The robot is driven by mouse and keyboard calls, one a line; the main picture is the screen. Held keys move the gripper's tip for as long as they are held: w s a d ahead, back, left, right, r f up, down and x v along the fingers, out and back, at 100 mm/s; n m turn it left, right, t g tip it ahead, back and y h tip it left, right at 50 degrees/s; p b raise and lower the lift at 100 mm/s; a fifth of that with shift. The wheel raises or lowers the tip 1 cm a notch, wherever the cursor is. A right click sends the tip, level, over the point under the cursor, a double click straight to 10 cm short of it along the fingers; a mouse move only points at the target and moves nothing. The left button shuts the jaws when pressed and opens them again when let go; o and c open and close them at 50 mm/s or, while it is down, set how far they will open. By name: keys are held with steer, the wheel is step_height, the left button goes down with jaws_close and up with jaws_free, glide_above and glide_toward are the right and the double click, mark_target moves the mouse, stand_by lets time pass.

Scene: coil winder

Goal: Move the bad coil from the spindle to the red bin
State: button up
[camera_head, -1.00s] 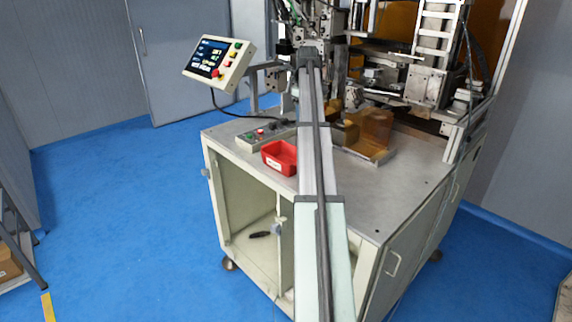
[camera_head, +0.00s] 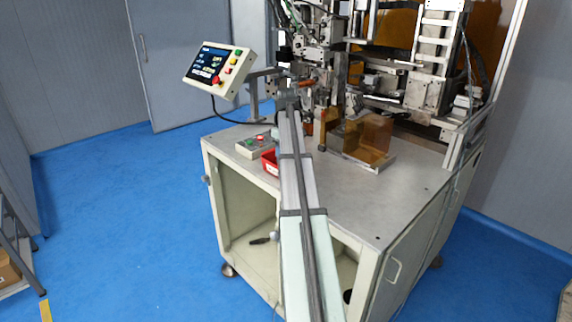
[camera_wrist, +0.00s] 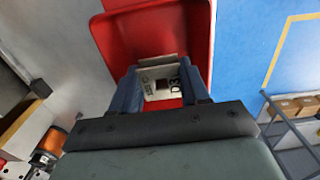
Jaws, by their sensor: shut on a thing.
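The red bin (camera_head: 268,163) sits on the bench top in the head view, partly hidden by my arm. In the wrist view the bin (camera_wrist: 106,38) lies open directly beyond my fingertips. My gripper (camera_wrist: 158,72) has its two blue fingers closed on the coil (camera_wrist: 156,90). I see the coil's pale end face with dark lettering and a dark square centre. The coil is in line with the bin's interior; its height over the floor of the bin is unclear. In the head view my arm hides the gripper and the coil.
A control box (camera_head: 255,147) with buttons stands left of the bin, and a screen panel (camera_head: 219,69) rises behind it. An amber guard (camera_head: 368,138) stands to the right. A copper-coloured winding (camera_wrist: 50,143) shows at lower left in the wrist view. The bench's right front is clear.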

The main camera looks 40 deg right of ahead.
steer(key=shift+f, duration=1.75)
steer(key=o, duration=1)
steer(key=shift+f, duration=0.15)
step_height(320, 180, up, 12)
steer(key=shift+r, duration=0.15)
